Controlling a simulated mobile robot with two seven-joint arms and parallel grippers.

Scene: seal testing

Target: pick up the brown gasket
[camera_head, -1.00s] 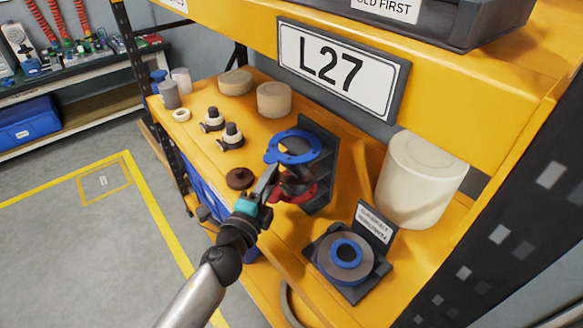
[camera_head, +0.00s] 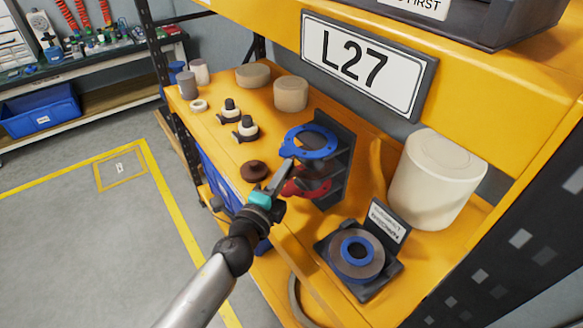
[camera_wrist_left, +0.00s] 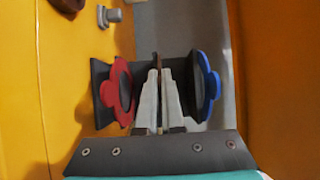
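The brown gasket (camera_head: 316,180) is in a dark upright rack (camera_head: 338,165), in the middle, between a blue flanged ring (camera_head: 311,143) above and a red one (camera_head: 292,189) below. In the left wrist view the brown gasket (camera_wrist_left: 158,61) is a thin edge-on strip, with the red ring (camera_wrist_left: 118,90) left and the blue ring (camera_wrist_left: 208,87) right. My left gripper (camera_head: 287,168) reaches in at the rack's front; its fingers (camera_wrist_left: 160,74) are close together with the strip between their tips. The gasket still sits within the rack. My right gripper is not in view.
A dark stand (camera_head: 336,258) with a grey and blue ring is in front, and a white canister (camera_head: 437,180) stands right. A dark brown knobbed part (camera_head: 255,170), black-and-white fittings (camera_head: 246,130) and tan cylinders (camera_head: 291,93) stand on the yellow bench (camera_head: 215,125). The yellow shelf beam hangs above.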

